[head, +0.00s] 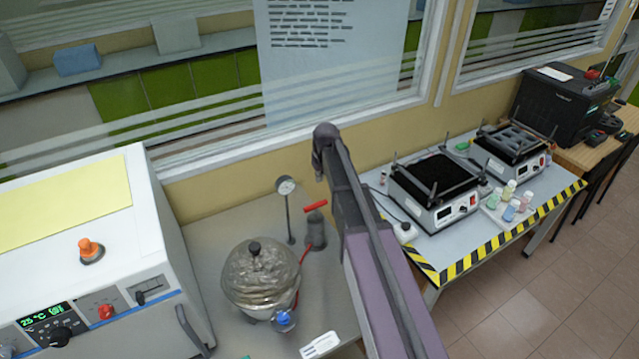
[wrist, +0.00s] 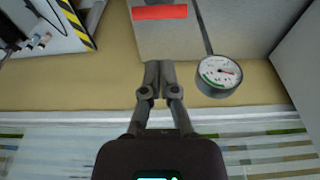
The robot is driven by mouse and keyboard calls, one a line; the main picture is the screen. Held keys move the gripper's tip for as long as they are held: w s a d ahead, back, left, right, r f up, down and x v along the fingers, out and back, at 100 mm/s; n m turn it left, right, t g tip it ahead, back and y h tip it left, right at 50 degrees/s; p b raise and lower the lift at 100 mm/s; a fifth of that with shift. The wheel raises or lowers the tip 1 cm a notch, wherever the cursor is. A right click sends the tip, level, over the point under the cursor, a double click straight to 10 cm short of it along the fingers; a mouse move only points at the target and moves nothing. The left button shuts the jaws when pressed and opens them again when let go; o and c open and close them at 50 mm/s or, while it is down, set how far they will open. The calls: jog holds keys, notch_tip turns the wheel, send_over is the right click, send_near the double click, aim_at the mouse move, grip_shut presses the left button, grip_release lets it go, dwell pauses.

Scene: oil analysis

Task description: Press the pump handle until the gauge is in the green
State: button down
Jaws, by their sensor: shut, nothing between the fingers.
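The pump (head: 315,233) is a grey cylinder with a red handle bar (head: 316,206) on top. The red handle also shows in the wrist view (wrist: 159,12), at the top edge. The round white gauge (head: 285,187) stands on a thin post left of the pump. In the wrist view the gauge (wrist: 219,74) is right of my fingers, with a green band at its lower left; I cannot read the needle surely. My gripper (wrist: 158,68) is shut and empty. Its fingertips appear just below the red handle in that picture, apart from it.
A white heated unit (head: 100,240) fills the left. A wall with a window is behind. Hotplate devices (head: 440,190) stand on the right table with striped edge tape (head: 510,235).

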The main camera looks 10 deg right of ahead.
aim_at(316, 208)
jog(key=shift+w+a+f+b, duration=0.15)
jog(key=shift+w+f+b, duration=0.25)
jog(key=shift+f+b, duration=1.8)
jog(key=shift+w+a+f+b, duration=0.1)
jog(key=shift+w+f+b, duration=0.35)
jog(key=shift+f+b, duration=1.7)
jog(key=shift+w+a+f+b, duration=0.15)
jog(key=shift+w+f+b, duration=0.25)
jog(key=shift+f+b, duration=1.75)
jog(key=shift+f, duration=0.1)
jog(key=shift+f, duration=0.1)
notch_tip(316, 208, down, 3)
jog(key=b, duration=0.3)
jog(key=shift+f, duration=0.2)
jog(key=shift+s+r, duration=0.1)
jog(key=shift+s, duration=0.05)
jog(key=shift+r, duration=0.1)
jog(key=r+p, duration=0.3)
jog(key=shift+s+d+r+p, duration=0.1)
jog(key=shift+s+r+p, duration=0.15)
jog(key=shift+r+p, duration=0.05)
notch_tip(316, 208, up, 10)
jog(key=s+p, duration=0.2)
jog(key=p, duration=0.8)
jog(key=shift+d, duration=0.35)
